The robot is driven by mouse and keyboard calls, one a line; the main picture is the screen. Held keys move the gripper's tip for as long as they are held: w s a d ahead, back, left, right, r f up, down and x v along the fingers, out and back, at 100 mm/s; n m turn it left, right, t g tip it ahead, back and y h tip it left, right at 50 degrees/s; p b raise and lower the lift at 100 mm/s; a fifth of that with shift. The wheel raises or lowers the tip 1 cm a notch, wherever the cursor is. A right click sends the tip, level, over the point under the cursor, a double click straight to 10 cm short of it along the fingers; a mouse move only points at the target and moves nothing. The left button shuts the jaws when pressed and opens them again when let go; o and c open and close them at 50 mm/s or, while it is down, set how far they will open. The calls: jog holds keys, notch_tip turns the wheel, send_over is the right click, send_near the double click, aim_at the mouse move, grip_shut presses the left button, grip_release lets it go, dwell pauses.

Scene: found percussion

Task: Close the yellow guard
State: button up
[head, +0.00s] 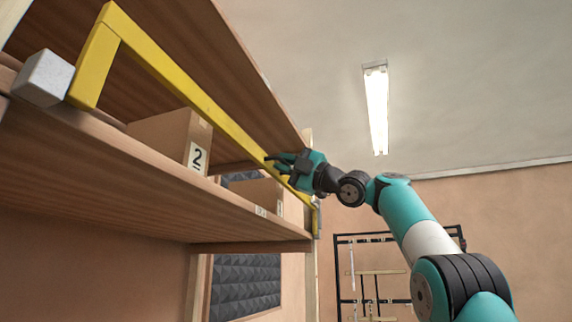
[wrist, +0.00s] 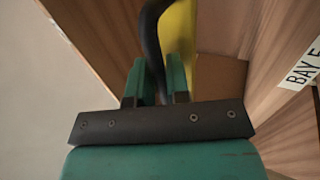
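The yellow guard (head: 185,88) is a long bar running along the open front of a wooden shelf in the head view. Its near end bends down to a pale grey block (head: 45,78). Its far end drops to the shelf's far post; I cannot tell whether it touches a catch there. My gripper (head: 283,163) is at the bar toward its far end. In the wrist view, a curved black handle (wrist: 152,42) runs between the two teal fingers (wrist: 158,85), which appear closed on it. The guard (wrist: 179,38) shows yellow just behind. The handle's lower part is hidden.
A cardboard box labelled 2 (head: 172,137) stands on the shelf (head: 150,190) behind the guard, with another box (head: 256,194) farther along. A dark rack (head: 375,275) stands against the back wall. The space right of the shelf, around my arm, is clear.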

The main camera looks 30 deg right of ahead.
jog(key=shift+o, duration=1.4)
jog(key=shift+f, duration=0.15)
jog(key=b+v, duration=0.9)
jog(key=v, duration=0.8)
jog(key=shift+s+d, duration=0.15)
